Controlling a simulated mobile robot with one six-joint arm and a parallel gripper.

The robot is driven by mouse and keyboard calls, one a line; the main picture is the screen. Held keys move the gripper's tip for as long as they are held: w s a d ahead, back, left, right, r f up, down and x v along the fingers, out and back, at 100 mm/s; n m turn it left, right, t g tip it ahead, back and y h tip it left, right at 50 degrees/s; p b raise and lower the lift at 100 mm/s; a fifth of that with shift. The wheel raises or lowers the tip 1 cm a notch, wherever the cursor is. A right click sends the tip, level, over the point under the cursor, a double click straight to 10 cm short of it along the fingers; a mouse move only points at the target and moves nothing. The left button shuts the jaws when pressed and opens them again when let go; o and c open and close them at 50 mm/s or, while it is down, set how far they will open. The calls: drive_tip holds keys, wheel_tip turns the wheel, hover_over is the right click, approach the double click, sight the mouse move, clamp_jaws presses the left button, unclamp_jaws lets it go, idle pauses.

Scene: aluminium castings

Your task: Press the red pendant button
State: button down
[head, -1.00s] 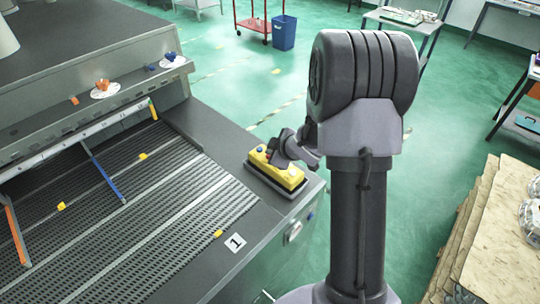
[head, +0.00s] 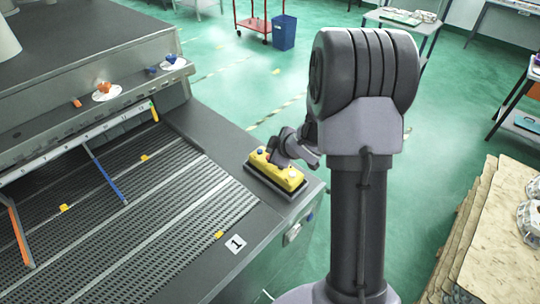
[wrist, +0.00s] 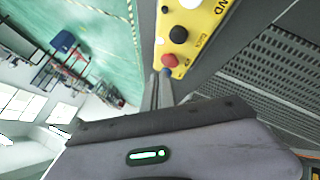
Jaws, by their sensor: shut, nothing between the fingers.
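The yellow pendant (head: 287,179) lies on the dark ledge at the machine's right corner. In the wrist view the pendant (wrist: 206,22) shows a red button (wrist: 169,60) between a black button and a blue button. My gripper (head: 270,156) is over the pendant's far end, close to its blue button (head: 260,151). In the wrist view my gripper (wrist: 161,78) is shut and empty, its tips pointing toward the pendant's end beside the red and blue buttons. I cannot tell whether they touch it. In the head view my gripper hides the red button.
The machine's slatted bed (head: 110,215) lies left of the pendant, with a blue bar (head: 106,175) across it. A label with a 1 (head: 236,244) is on the near ledge. Stacked boards (head: 490,235) stand at right. Green floor (head: 235,95) is open beyond the machine.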

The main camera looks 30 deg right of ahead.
wheel_tip(320, 180, up, 5)
drive_tip(key=p, duration=0.4)
drive_tip(key=shift+p, duration=0.4)
idle(0.4)
drive_tip(key=m+h+b, duration=0.1)
drive_tip(key=b, duration=0.2)
drive_tip(key=shift+s, duration=0.15)
drive_tip(key=s+a+f+m+g+y+b, duration=0.1)
drive_tip(key=s+a+f+m+b, duration=0.1)
drive_tip(key=s+a+m+b, duration=0.2)
drive_tip(key=s+a+f+m+g+b, duration=0.1)
drive_tip(key=s+a+f+m+b, duration=0.2)
drive_tip(key=s+a+b, duration=0.6)
drive_tip(key=s+a+f+m+g+y+b, duration=0.1)
drive_tip(key=s+a+m+b, duration=0.4)
drive_tip(key=s+b, duration=0.6)
drive_tip(key=s+a+f, duration=0.1)
drive_tip(key=s+a, duration=0.1)
drive_tip(key=s, duration=0.3)
drive_tip(key=shift+s+a+f+m+y, duration=0.15)
drive_tip(key=shift+s+m+y, duration=0.15)
drive_tip(key=shift+s+m, duration=0.1)
